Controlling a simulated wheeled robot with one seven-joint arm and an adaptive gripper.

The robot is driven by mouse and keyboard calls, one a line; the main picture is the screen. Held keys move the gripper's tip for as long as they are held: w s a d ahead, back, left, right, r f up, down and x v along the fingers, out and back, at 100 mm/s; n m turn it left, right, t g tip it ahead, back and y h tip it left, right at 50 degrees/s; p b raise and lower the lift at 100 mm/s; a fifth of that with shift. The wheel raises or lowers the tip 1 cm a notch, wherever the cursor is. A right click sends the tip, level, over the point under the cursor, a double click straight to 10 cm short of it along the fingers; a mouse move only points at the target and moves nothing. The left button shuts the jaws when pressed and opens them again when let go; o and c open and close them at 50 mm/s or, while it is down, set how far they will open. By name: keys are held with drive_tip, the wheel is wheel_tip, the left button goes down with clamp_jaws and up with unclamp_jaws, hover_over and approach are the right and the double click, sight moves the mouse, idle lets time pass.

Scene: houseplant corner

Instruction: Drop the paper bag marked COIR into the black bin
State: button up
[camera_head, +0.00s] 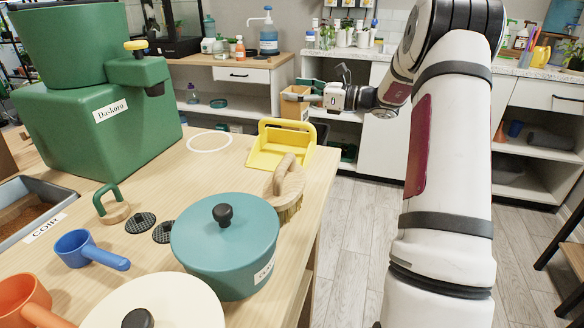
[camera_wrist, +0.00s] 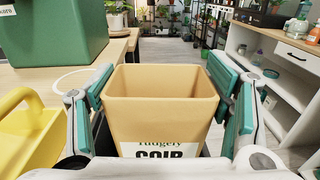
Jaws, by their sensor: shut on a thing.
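The tan paper bag (camera_head: 294,108) is open at the top and hangs upright in my gripper (camera_head: 305,92), beyond the table's far right corner. In the wrist view the bag (camera_wrist: 160,115) fills the middle, with a white label reading COIR on its near face. My gripper (camera_wrist: 165,100) is shut on it, with teal pads against its left and right sides. A dark shape (camera_head: 320,131) shows just below the bag in the head view and may be the black bin; most of it is hidden, so I cannot tell whether the bag is over its opening.
A yellow dustpan (camera_head: 268,158) and wooden brush (camera_head: 289,188) lie near the table's right edge, close to the bag. A teal pot (camera_head: 215,262) and green dispenser (camera_head: 95,130) stand on the table. Shelves (camera_head: 255,100) stand behind.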

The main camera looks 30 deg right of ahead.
drive_tip(key=o, duration=1.5)
drive_tip(key=shift+r, duration=0.1)
drive_tip(key=shift+o, duration=0.2)
drive_tip(key=shift+s+d, duration=0.1)
drive_tip(key=v, duration=1.1)
drive_tip(key=shift+s+d, duration=0.25)
drive_tip(key=shift+s, duration=0.05)
